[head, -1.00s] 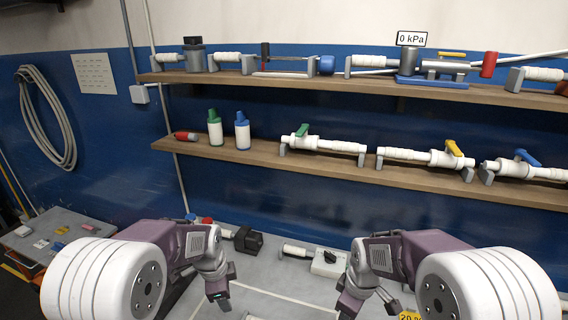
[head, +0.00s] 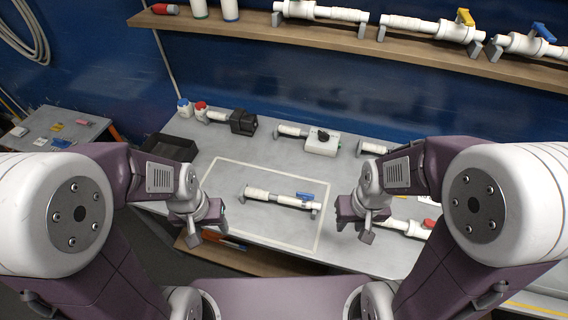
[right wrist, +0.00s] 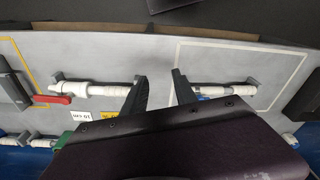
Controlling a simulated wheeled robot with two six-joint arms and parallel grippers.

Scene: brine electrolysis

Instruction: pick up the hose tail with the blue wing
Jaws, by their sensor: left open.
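A white hose tail (head: 268,196) with a blue wing (head: 305,196) lies inside the white outlined rectangle on the grey table. In the right wrist view the white piece inside the outline (right wrist: 222,90) looks like the same one; its wing is mostly hidden there. My left gripper (head: 205,232) is open and empty near the table's front left edge, left of the hose tail. My right gripper (head: 353,228) is above the table to the right of the hose tail, apart from it. In the right wrist view its fingers (right wrist: 160,92) are spread with nothing between them.
A white fitting with a red wing (head: 408,228) lies to the right. A white box with a black knob (head: 322,142), a black block (head: 243,122) and small bottles (head: 193,107) stand behind. A black tray (head: 170,147) is left. A shelf (head: 240,34) holds more fittings.

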